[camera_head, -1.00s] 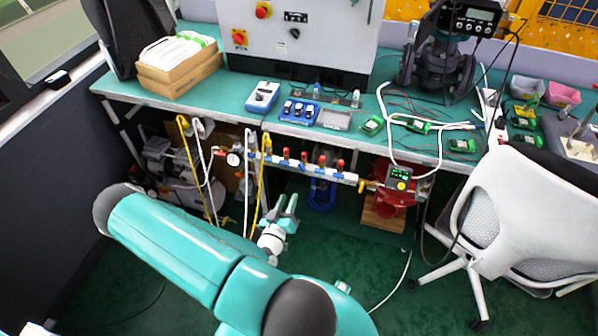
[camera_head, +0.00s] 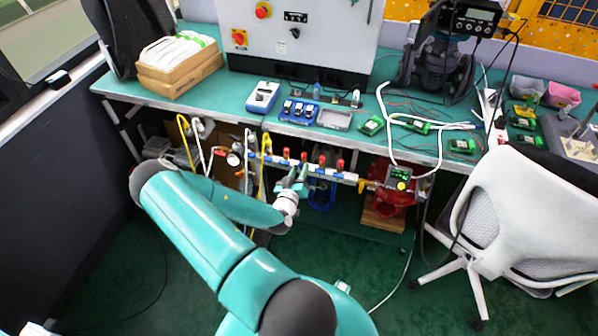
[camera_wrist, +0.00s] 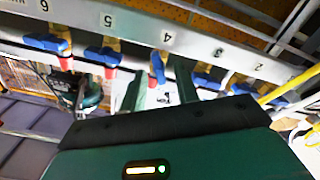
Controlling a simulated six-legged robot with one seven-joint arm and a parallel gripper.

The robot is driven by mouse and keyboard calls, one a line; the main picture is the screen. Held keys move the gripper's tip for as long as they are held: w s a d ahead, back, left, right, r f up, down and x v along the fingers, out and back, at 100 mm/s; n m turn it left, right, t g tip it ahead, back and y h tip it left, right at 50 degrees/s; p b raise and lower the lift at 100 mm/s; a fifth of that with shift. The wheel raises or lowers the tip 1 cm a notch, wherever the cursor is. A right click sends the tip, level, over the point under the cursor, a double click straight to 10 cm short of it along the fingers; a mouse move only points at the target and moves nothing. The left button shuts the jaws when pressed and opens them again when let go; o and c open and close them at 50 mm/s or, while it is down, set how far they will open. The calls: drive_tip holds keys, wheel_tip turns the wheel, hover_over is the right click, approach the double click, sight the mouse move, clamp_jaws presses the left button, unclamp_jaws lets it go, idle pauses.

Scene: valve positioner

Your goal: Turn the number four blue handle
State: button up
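In the wrist view a pale pipe carries printed numbers and a row of blue handles with red ends. The number four handle (camera_wrist: 157,66) hangs below the printed 4 and points between my two fingers. My gripper (camera_wrist: 160,88) is open, with one green finger on each side of this handle. I cannot tell whether either finger touches it. In the head view my gripper (camera_head: 293,182) is at the valve pipe (camera_head: 335,174) under the bench edge and hides part of the pipe.
Neighbouring handles stand close by: the number five handle (camera_wrist: 103,54) on the left and the number three handle (camera_wrist: 207,76) on the right. The green bench (camera_head: 225,97) overhangs the pipe. A white chair (camera_head: 530,215) stands at the right.

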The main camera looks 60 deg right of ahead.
clamp_jaws()
drive_tip(key=shift+n, duration=0.4)
drive_tip(key=n, duration=1.1)
drive_tip(key=shift+w+f, duration=0.1)
drive_tip(key=shift+f, duration=0.2)
drive_tip(key=shift+n, duration=0.3)
unclamp_jaws()
